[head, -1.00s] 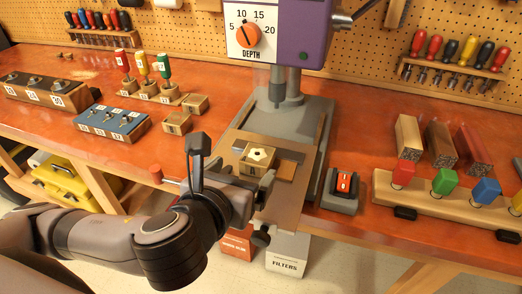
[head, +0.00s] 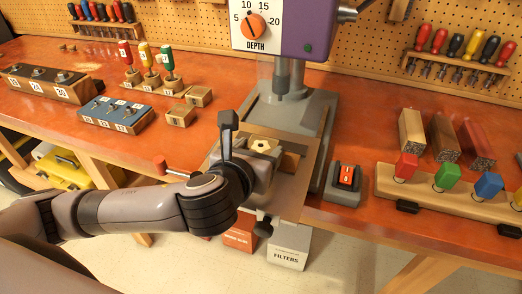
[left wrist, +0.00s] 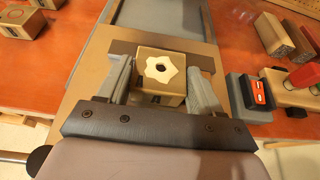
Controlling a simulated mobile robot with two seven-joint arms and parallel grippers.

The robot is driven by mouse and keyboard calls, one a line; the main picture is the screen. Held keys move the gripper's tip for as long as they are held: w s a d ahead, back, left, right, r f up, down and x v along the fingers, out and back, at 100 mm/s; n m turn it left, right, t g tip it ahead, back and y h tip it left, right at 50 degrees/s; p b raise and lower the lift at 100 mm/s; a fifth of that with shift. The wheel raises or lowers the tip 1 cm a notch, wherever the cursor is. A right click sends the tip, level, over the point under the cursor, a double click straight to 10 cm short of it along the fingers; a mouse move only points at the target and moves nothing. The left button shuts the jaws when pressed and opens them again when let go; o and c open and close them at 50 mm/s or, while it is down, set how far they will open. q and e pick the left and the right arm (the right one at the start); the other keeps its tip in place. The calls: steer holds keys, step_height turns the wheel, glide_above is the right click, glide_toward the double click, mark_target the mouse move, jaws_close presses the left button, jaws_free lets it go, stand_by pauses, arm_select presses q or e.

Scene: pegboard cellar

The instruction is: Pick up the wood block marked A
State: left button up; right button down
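A wood block (head: 263,146) with a pale star-shaped top and a dark hole sits on the drill press table (head: 292,189). It also shows in the left wrist view (left wrist: 161,69); dark marks on its front face are too partly hidden to read. My left gripper (left wrist: 163,80) is open, with one finger on each side of this block and narrow gaps showing. In the head view my left gripper (head: 258,160) partly covers the block. Two other wood blocks (head: 180,115) (head: 199,96) stand on the bench to the left; their letters are too small to read. My right gripper is not in view.
The drill press column and chuck (head: 282,78) rise behind the block. A red switch box (head: 345,180) and a rail of coloured knobs (head: 440,195) are to the right. A blue socket block (head: 115,115) stands left.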

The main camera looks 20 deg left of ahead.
arm_select(q)
steer(key=shift+c, duration=1.3)
steer(key=shift+r, duration=0.1)
